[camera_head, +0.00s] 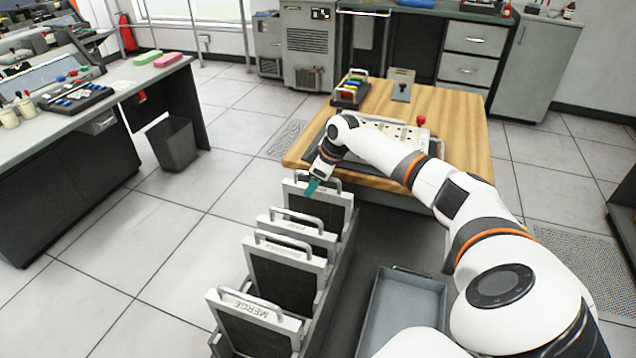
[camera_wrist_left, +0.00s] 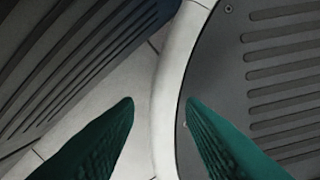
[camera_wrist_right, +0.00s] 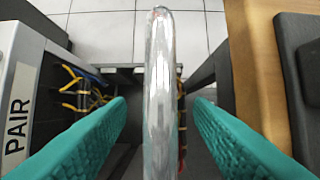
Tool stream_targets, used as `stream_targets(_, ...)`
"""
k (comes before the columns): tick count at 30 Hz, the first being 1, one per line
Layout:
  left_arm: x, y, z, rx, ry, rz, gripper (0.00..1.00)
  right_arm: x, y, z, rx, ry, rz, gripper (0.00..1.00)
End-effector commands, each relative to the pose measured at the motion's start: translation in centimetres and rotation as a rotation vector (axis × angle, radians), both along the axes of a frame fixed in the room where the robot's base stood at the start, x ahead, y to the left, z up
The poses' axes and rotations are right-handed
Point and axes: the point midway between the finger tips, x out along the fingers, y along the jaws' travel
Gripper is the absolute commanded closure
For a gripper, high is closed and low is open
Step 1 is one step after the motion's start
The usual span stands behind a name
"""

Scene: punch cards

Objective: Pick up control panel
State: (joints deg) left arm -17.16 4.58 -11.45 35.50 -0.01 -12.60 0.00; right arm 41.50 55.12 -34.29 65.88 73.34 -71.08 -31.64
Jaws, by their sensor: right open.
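Several dark control panels with pale frames and metal handles stand upright in a rack. The nearest, labelled MERGE (camera_head: 255,318), is in front; the farthest panel (camera_head: 326,207) is by the wooden table. My right gripper (camera_head: 313,186) is at the farthest panel's handle, its teal fingers pointing down. In the right wrist view, a shiny metal handle (camera_wrist_right: 160,60) runs between its open fingers, with a gap on each side. A frame labelled PAIR (camera_wrist_right: 20,105) is at left. My left gripper (camera_wrist_left: 160,102) shows only in the left wrist view, fingers apart and empty.
The wooden table (camera_head: 465,125) beyond the rack holds a pale board with a red knob (camera_head: 421,120) and a rack of coloured items (camera_head: 350,90). A grey tray (camera_head: 400,310) lies right of the rack. The floor to the left is clear up to a waste bin (camera_head: 173,143).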

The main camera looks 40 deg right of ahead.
Motion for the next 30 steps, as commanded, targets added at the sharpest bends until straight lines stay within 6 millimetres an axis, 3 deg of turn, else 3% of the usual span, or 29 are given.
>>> stream_targets(11, -0.07, -0.03, 0.21, -0.001, 0.001, 0.0, 0.64, -0.03, -0.01, -0.26, 0.0, 0.001, 0.0, 0.53)
stream_targets(12, -0.07, -0.04, 0.21, -0.001, 0.001, 0.0, 0.64, -0.03, -0.02, -0.25, 0.0, 0.001, 0.0, 0.54)
stream_targets(21, -0.08, -0.05, 0.21, -0.001, 0.001, 0.0, 0.64, -0.02, -0.02, -0.23, 0.0, 0.001, 0.0, 1.0)
stream_targets(30, -0.07, -0.05, 0.22, -0.001, 0.001, 0.0, 0.64, -0.02, -0.03, -0.21, 0.0, 0.0, 0.0, 1.0)
